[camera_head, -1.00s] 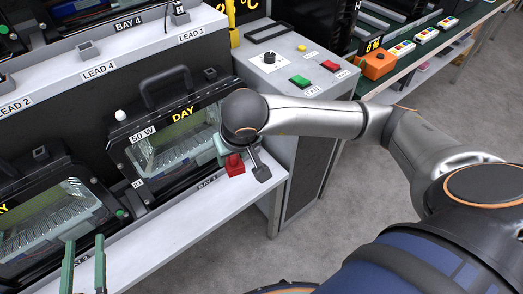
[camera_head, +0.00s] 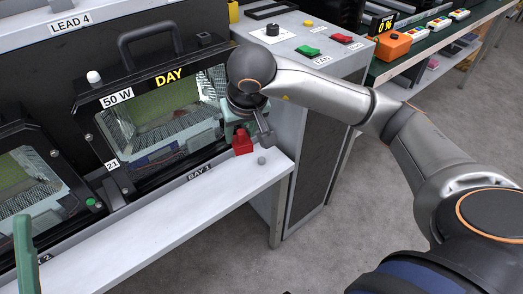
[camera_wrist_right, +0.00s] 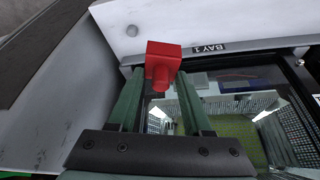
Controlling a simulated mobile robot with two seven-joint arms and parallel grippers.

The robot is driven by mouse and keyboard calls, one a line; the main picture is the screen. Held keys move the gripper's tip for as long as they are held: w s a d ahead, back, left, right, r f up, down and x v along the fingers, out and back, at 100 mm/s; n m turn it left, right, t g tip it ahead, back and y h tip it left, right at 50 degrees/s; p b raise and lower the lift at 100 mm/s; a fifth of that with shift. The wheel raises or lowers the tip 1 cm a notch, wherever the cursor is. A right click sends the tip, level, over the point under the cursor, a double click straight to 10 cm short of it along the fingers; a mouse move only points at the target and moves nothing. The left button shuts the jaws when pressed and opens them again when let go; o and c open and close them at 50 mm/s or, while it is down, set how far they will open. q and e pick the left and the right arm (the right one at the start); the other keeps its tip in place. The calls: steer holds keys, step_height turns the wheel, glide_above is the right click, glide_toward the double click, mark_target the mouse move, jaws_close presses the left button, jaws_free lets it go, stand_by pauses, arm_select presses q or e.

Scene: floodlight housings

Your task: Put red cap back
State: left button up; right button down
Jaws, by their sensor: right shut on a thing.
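The red cap (camera_head: 242,141) is in the jaws of my right gripper (camera_head: 240,132), at the lower right corner of the 50 W floodlight housing (camera_head: 140,182) in bay 1. In the right wrist view the red cap (camera_wrist_right: 163,58) sits at the tips of the green fingers (camera_wrist_right: 160,88), its narrow round end toward the palm. Whether the cap touches the housing or shelf is not clear. The opening it fits is not seen. One green finger of my left gripper (camera_head: 25,255) shows at the lower left edge; the rest is out of frame.
A neighbouring housing (camera_head: 40,195) has a green cap (camera_head: 90,202). A control box (camera_head: 300,42) with coloured switches stands behind my right arm.

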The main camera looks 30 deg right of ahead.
steer(key=d+f, duration=0.2)
steer(key=w+d+f+b, duration=0.1)
steer(key=d+f, duration=0.1)
steer(key=w+d+f+b, duration=0.1)
steer(key=d+f, duration=0.1)
steer(key=shift+w+d+f, duration=0.15)
steer(key=shift+d+f, duration=0.15)
steer(key=shift+f, duration=0.1)
step_height(320, 180, down, 3)
steer(key=shift+d+r+b, duration=0.1)
steer(key=shift+b, duration=0.8)
steer(key=shift+w+f, duration=0.1)
steer(key=shift+f, duration=0.15)
arm_select(q)
steer(key=shift+n, duration=0.5)
steer(key=f, duration=0.4)
steer(key=shift+w+d+f, duration=0.1)
steer(key=shift+d+f, duration=0.1)
steer(key=shift+f, duration=0.05)
steer(key=shift+f+b, duration=0.55)
steer(key=shift+f, duration=0.05)
arm_select(e)
steer(key=shift+f, duration=0.6)
steer(key=shift+c, duration=1.5)
jaws_free()
arm_select(q)
steer(key=shift+r, duration=0.1)
